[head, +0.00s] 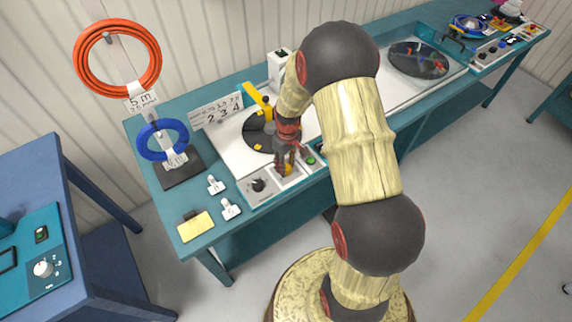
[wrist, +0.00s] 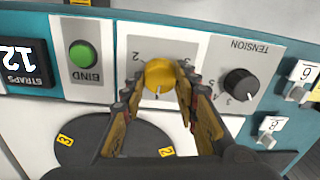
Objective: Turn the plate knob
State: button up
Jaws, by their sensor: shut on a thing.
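The yellow knob (wrist: 158,74) sits on a pale panel with numbers around it, of which 2 is readable; its white mark points toward the bottom of the wrist picture. My gripper (wrist: 158,86) has a finger on each side of the knob and is shut on it. In the head view my gripper (head: 286,160) reaches down to the panel at the bench's front edge, and a bit of the yellow knob (head: 288,169) shows below it. The black round plate (head: 255,138) with yellow numbered tags lies behind it; the plate also shows in the wrist view (wrist: 85,150).
Beside the knob are a green BIND button (wrist: 82,54) and a black TENSION knob (wrist: 240,83). A STRAPS display (wrist: 22,62) reads 12. White numbered tags (wrist: 270,126) lie beyond the TENSION knob. A yellow arm (head: 257,98) stands over the plate.

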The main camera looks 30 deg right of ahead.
jog(key=shift+w+n, duration=0.1)
jog(key=shift+n, duration=0.3)
jog(key=o, duration=1.2)
jog(key=shift+c, duration=0.2)
notch_tip(320, 180, up, 12)
jog(key=shift+d, duration=0.2)
dwell(0.3)
